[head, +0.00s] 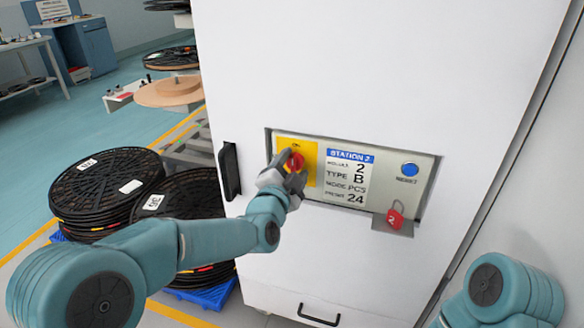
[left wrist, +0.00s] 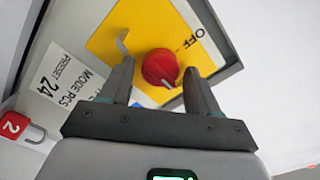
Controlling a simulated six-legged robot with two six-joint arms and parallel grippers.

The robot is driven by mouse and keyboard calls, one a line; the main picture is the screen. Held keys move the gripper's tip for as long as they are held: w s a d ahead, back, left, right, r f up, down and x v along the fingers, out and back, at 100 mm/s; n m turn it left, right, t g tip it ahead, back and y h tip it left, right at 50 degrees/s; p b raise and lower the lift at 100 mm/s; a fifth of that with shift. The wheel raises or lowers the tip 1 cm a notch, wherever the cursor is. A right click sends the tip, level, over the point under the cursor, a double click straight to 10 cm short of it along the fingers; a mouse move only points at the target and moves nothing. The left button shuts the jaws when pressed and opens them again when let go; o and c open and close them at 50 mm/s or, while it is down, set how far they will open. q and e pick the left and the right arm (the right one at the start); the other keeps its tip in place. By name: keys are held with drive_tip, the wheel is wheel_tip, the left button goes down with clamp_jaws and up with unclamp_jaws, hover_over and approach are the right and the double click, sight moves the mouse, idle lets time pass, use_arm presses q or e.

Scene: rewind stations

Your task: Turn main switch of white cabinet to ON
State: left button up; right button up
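The white cabinet (head: 390,75) fills the middle of the head view, with a recessed Station 2 panel. Its main switch is a red round knob (head: 296,161) on a yellow plate (head: 309,155), also seen in the left wrist view (left wrist: 159,67). An OFF label (left wrist: 190,40) shows on the plate beside the knob. My left gripper (head: 283,168) is at the knob, its two fingers (left wrist: 160,83) apart with the knob between or just beyond their tips. Narrow gaps seem to show on both sides. I cannot tell the knob's setting. My right gripper is out of view.
A red padlock (head: 395,215) marked 2 hangs on a small ledge at the panel's lower right, and a blue reset button (head: 410,169) is above it. A black door handle (head: 229,171) is left of the panel. Black reels (head: 105,190) stand at the left.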

use_arm(q)
drive_tip(key=shift+s, duration=0.1)
drive_tip(key=v, duration=1.6)
drive_tip(key=shift+b, duration=0.4)
drive_tip(key=shift+s, duration=0.2)
